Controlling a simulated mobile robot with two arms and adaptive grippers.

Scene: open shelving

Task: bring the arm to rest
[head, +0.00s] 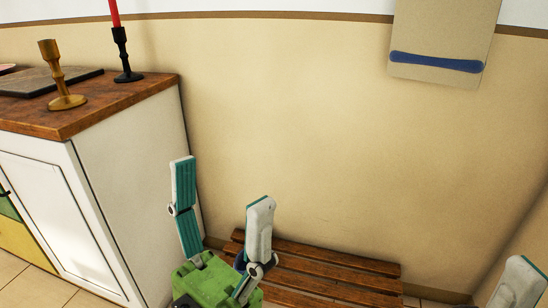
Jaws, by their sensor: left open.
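My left gripper (222,180) is at the lower middle of the head view, with its green body at the bottom edge and its two teal-padded fingers pointing up. The fingers are spread wide, with nothing between them. It shows in front of the tan wall and the left end of the slatted bench. One pale finger of my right gripper (520,284) shows in the lower right corner. The rest of that gripper is out of frame, so its opening cannot be told.
A white cabinet (120,190) with a wooden top stands at left. A brass candlestick (60,75) and a black holder (124,58) with a red candle stand on it. A slatted wooden bench (330,270) sits low by the wall. A panel with a blue strip (435,62) hangs upper right.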

